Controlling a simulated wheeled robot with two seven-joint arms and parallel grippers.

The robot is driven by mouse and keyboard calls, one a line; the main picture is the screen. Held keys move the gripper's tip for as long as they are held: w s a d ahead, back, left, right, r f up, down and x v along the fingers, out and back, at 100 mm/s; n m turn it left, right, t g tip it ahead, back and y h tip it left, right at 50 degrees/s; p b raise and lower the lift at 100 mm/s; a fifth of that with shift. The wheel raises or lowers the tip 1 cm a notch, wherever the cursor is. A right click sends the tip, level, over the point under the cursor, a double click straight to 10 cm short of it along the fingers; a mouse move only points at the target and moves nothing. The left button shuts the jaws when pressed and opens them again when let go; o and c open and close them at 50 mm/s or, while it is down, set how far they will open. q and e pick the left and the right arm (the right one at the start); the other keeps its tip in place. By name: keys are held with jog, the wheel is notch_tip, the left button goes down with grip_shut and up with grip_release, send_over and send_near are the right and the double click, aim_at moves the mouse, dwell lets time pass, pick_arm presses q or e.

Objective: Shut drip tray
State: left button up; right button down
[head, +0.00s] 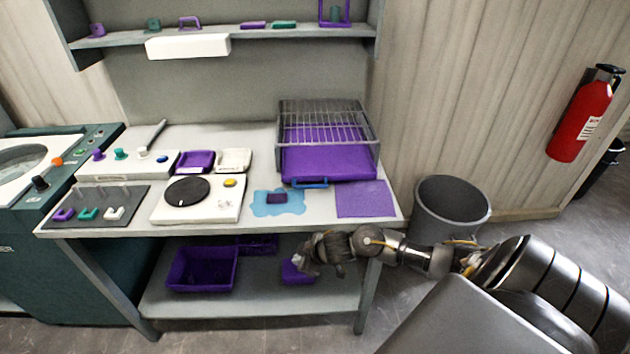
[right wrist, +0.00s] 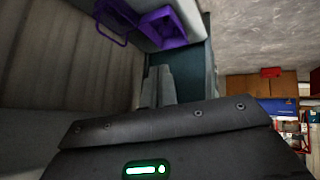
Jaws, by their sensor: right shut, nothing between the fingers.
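The purple drip tray (head: 328,164) lies under the wire rack (head: 325,118) at the right of the bench. Its front part stands out from under the rack towards me. A blue handle (head: 309,183) is on its front edge. My right gripper (head: 299,259) is low in front of the bench, below the worktop edge and well apart from the tray. Its fingers show shut and empty in the right wrist view (right wrist: 158,86). The tray does not show in the right wrist view. My left gripper is not in view.
A purple bin (head: 201,269) stands on the lower shelf, and a small purple box (head: 292,273) is close to my right gripper. A blue puddle (head: 262,207) and a purple cloth (head: 364,199) lie before the tray. A grey bin (head: 452,207) stands right of the bench.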

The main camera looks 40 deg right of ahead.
notch_tip(320, 180, up, 12)
jog(key=a+n+p, duration=0.1)
jog(key=n, duration=0.1)
jog(key=s+d+r+h, duration=0.2)
jog(key=s+d+r, duration=0.1)
jog(key=d+r, duration=0.8)
jog(key=x, duration=1)
jog(key=shift+w+d+f+p, duration=0.2)
jog(key=shift+d+p, duration=0.05)
jog(key=shift+p, duration=0.15)
jog(key=shift+w+d+r+p, duration=0.15)
jog(key=shift+w+d+p, duration=0.4)
jog(key=shift+w, duration=0.5)
jog(key=shift+w+d+r, duration=0.1)
jog(key=shift+w+d, duration=0.5)
jog(key=shift+w, duration=0.05)
